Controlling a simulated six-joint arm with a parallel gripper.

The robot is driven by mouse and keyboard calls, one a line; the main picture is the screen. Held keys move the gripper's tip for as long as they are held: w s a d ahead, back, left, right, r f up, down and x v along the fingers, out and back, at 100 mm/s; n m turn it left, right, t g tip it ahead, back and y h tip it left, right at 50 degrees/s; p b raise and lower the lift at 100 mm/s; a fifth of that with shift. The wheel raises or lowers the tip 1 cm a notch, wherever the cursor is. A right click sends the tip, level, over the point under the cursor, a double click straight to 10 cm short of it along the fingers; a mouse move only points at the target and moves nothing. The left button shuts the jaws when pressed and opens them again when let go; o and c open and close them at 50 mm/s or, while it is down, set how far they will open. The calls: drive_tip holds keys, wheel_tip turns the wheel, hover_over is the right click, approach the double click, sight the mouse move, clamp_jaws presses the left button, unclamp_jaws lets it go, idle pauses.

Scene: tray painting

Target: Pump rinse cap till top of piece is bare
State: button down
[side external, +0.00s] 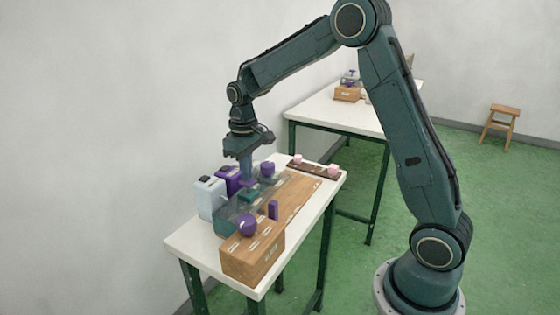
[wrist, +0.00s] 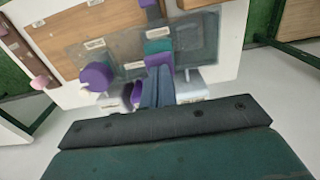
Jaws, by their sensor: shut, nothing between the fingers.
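My gripper (side external: 245,174) points down over the table, its fingers shut and empty, close to the bottles at the back. In the wrist view the shut fingers (wrist: 157,84) reach toward a teal piece (wrist: 158,60) with purple along one side; I cannot tell if they touch anything. The teal piece (side external: 250,196) sits in a clear grey tray (side external: 230,213). A pale bottle with a black cap (side external: 210,192) and a purple bottle (side external: 228,181) stand beside the tray. Which cap is the rinse cap cannot be read; the gripper partly hides this area.
A purple round thing (side external: 267,169) is at the tray's far end. A brown strip (side external: 315,169) with pink knobs lies at the far edge.

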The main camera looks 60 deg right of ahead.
drive_tip(key=shift+r, duration=0.65)
drive_tip(key=shift+r, duration=0.2)
drive_tip(key=shift+r, duration=2.35)
drive_tip(key=shift+r, duration=0.1)
drive_tip(key=s+a+r+t, duration=0.1)
drive_tip(key=s+a+r, duration=0.1)
drive_tip(key=s+r, duration=0.3)
drive_tip(key=s+a+r+t, duration=0.2)
drive_tip(key=s+a+r, duration=0.1)
drive_tip(key=s, duration=0.5)
drive_tip(key=s+a+f+t, duration=0.1)
drive_tip(key=s+a+t, duration=0.1)
drive_tip(key=s, duration=1.2)
drive_tip(key=shift+s+a+f+t, duration=0.2)
drive_tip(key=shift+s+a+t, duration=0.1)
drive_tip(key=shift+a, duration=0.2)
